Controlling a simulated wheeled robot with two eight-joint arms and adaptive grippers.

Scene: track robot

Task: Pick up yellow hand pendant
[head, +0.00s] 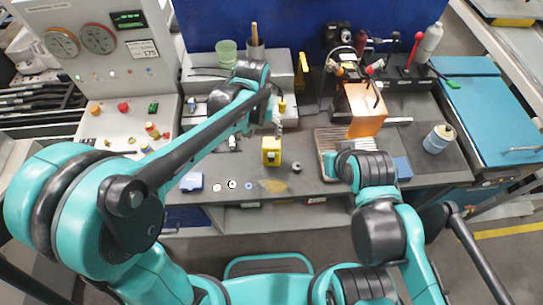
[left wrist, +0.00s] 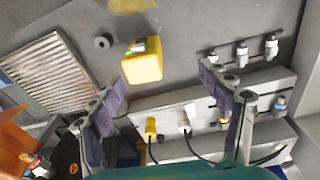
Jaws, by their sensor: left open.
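My left gripper (head: 257,132) reaches down over the bench, open and empty. A larger yellow block (head: 271,151) stands on the bench near the fingers and also shows in the left wrist view (left wrist: 142,60). My right gripper cannot be made out.
An orange bin (head: 365,110) with tools stands right of centre, behind a ribbed tray (head: 327,142). A green cup (head: 227,52) stands at the back. A control panel (head: 110,120) with buttons is left. Small parts lie along the front edge.

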